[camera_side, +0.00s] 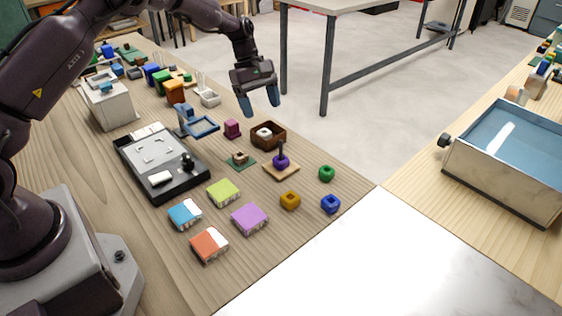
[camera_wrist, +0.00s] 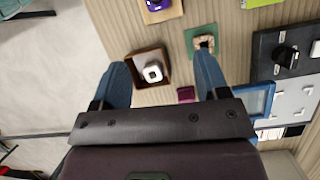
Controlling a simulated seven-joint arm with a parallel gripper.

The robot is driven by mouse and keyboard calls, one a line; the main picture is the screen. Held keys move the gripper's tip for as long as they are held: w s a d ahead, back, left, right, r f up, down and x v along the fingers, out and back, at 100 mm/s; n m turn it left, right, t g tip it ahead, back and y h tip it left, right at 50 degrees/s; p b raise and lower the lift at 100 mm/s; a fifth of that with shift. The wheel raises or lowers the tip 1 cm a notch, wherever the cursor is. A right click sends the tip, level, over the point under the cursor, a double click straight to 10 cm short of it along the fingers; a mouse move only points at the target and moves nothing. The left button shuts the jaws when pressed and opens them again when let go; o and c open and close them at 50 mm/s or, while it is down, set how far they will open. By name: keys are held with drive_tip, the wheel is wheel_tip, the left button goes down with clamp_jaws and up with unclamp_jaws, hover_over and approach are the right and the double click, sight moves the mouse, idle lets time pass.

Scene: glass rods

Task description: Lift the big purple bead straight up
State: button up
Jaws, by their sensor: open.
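The big purple bead (camera_side: 281,162) sits low around an upright dark rod (camera_side: 281,147) on a square wooden base (camera_side: 292,174) in the side view. In the wrist view only part of the bead (camera_wrist: 158,3) shows at the top edge, on its base (camera_wrist: 163,15). My gripper (camera_side: 261,103) is open and empty, high above the table's far edge, behind and well above the bead. In the wrist view its blue fingers (camera_wrist: 161,70) stand wide apart, with the bead beyond their tips.
A brown wooden box (camera_side: 279,142) with a white piece inside stands behind the bead. A green bead (camera_side: 327,173), a yellow one (camera_side: 290,201) and a blue one (camera_side: 330,204) lie in front and right. A dark green mat (camera_side: 240,164) with a small piece lies left.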

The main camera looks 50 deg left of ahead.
drive_tip(key=shift+n, duration=0.6)
drive_tip(key=x, duration=1.2)
drive_tip(key=shift+d+f, duration=0.25)
drive_tip(key=shift+d, duration=0.15)
drive_tip(key=c, duration=1)
wheel_tip(320, 180, up, 10)
